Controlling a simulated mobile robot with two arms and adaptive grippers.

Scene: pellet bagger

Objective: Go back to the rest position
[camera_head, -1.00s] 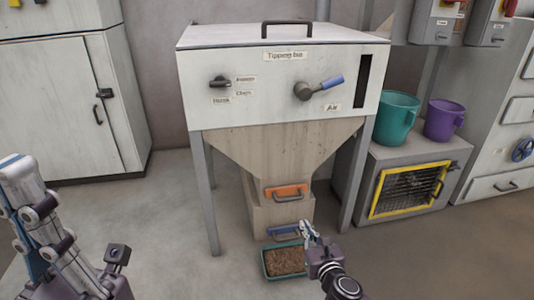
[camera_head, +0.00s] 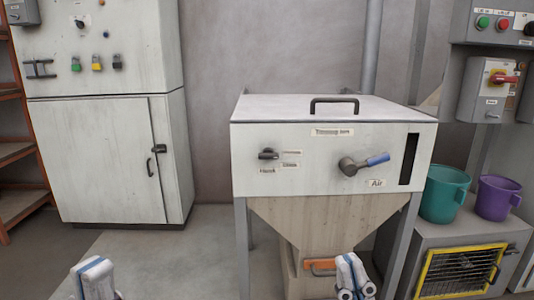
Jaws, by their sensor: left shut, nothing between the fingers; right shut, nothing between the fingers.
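My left gripper (camera_head: 94,272) shows only its fingertips at the bottom left edge of the head view. They point up, shut, with nothing between them. My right gripper (camera_head: 349,270) stands at the bottom edge right of centre, also shut and empty, with its pale fingers and blue stripes side by side. The rest of both arms is below the picture.
A grey cabinet (camera_head: 95,165) stands at the left beside an orange-brown shelf rack (camera_head: 20,206). A teal bucket (camera_head: 443,193) and a purple bucket (camera_head: 497,197) stand on the yellow-framed grey unit (camera_head: 412,265) at the right. Bare floor (camera_head: 160,262) lies between cabinet and tipping box.

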